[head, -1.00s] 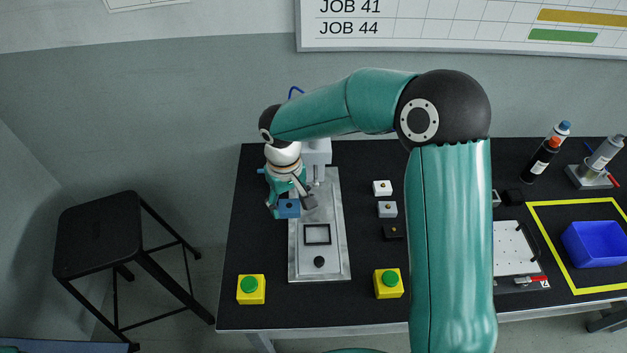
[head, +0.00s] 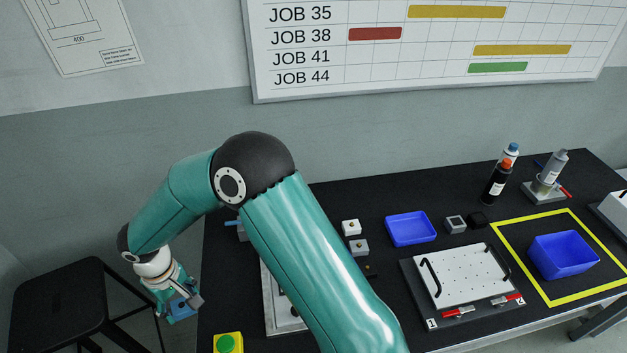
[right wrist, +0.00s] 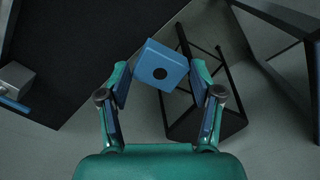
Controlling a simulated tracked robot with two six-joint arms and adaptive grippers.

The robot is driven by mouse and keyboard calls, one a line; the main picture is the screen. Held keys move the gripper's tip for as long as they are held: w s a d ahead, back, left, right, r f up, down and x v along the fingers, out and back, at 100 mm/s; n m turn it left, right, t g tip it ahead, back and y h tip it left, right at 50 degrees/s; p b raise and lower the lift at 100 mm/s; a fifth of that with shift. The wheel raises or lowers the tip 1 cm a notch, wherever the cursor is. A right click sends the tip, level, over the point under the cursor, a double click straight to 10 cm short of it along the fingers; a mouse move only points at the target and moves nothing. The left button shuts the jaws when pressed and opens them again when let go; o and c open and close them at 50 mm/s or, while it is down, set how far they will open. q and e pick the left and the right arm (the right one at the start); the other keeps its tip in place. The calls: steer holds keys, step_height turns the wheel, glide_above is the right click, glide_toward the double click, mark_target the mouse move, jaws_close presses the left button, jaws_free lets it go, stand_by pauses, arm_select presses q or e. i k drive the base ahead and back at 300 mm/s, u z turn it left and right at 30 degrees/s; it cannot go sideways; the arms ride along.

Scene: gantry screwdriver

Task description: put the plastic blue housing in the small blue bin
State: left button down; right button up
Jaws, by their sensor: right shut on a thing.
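The blue housing (head: 181,310), a small block with a dark round hole, is held in my right gripper (head: 178,299). In the right wrist view the housing (right wrist: 165,55) sits tilted between the two fingertips, and the gripper (right wrist: 160,76) is shut on it. It hangs in the air past the table's left end, beside the black stool. A deep blue bin (head: 563,257) stands inside the yellow outline at the table's right. A shallow blue tray (head: 410,229) lies farther left at the back. My left gripper is not in view.
The black stool (head: 60,305) stands left of the table. My right arm hides part of the metal fixture (head: 282,312). A white perforated plate (head: 462,275) with handles, small blocks and bottles (head: 497,183) stand between or behind. A yellow button box (head: 228,343) is at the front left.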

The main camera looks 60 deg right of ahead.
mark_target(555, 261)
steer(key=u, duration=0.15)
steer(key=k, duration=2.85)
steer(key=u, duration=0.5)
steer(key=i, duration=0.15)
steer(key=z, duration=1.95)
steer(key=i, duration=0.85)
steer(key=u, duration=0.2)
